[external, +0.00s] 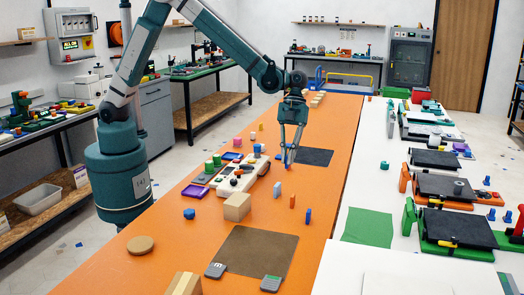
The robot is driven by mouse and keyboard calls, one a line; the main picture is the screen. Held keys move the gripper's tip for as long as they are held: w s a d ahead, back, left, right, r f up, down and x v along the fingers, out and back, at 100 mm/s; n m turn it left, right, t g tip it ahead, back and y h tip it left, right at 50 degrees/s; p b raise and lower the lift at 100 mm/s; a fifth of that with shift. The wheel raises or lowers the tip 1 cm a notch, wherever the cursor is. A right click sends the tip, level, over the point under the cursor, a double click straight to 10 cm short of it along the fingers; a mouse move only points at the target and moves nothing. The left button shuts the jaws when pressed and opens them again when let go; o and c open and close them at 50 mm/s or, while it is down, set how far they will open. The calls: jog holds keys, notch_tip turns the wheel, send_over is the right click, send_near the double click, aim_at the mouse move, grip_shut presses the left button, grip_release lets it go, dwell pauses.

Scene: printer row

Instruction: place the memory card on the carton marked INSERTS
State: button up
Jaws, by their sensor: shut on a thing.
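My gripper (290,156) is over the orange table, left of a dark mat. It is shut on a small blue piece, mostly hidden by the fingers; I cannot tell whether this is the memory card. Two flat grey card-shaped pieces lie at the front edge of a brown mat, one on the left (216,270) and one on the right (271,284). A tan carton-like box (237,207) stands behind the brown mat, and another tan box (184,284) is at the front edge of the picture. No INSERTS marking is readable on either.
The brown mat (250,248) and dark mat (313,157) lie on the orange table (335,190). Small upright pieces stand mid-table. A white table with printers is on the right.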

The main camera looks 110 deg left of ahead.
jog(key=s+d+r, duration=0.3)
jog(key=s+d, duration=1.1)
jog(key=d, duration=0.3)
jog(key=shift+d+r+p, duration=0.2)
jog(key=shift+p, duration=0.25)
send_near(235, 201)
jog(key=shift+d+f+b, duration=0.15)
jog(key=shift+d+b, duration=0.15)
jog(key=shift+d, duration=0.6)
jog(key=shift+f, duration=2.1)
jog(key=shift+f+b, duration=0.15)
jog(key=shift+b, duration=0.25)
jog(key=o, duration=0.7)
jog(key=shift+r, duration=0.2)
